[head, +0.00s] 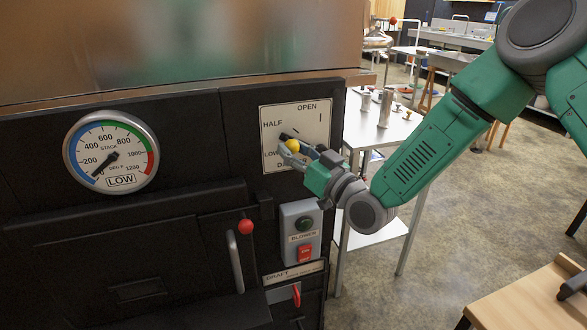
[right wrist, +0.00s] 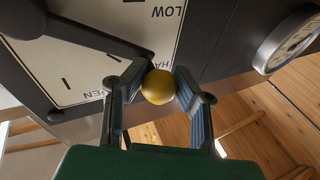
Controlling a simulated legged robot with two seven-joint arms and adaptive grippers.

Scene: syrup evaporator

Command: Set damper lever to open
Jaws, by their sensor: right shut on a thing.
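The white damper plate (head: 296,112) on the dark front panel carries the words OPEN, HALF and LOW; its bottom word is partly covered. In the right wrist view the plate (right wrist: 105,22) appears upside down. My right gripper (head: 294,151) is shut on this knob, one finger on each side in the wrist view (right wrist: 158,95). My left gripper is not in view.
A stack gauge (head: 110,152) is left of the plate, its needle in the low range. Below are a blower switch box (head: 301,236), a red-knobbed lever (head: 246,227) and a red draft lever (head: 296,295). A metal table (head: 375,132) stands close behind my right gripper.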

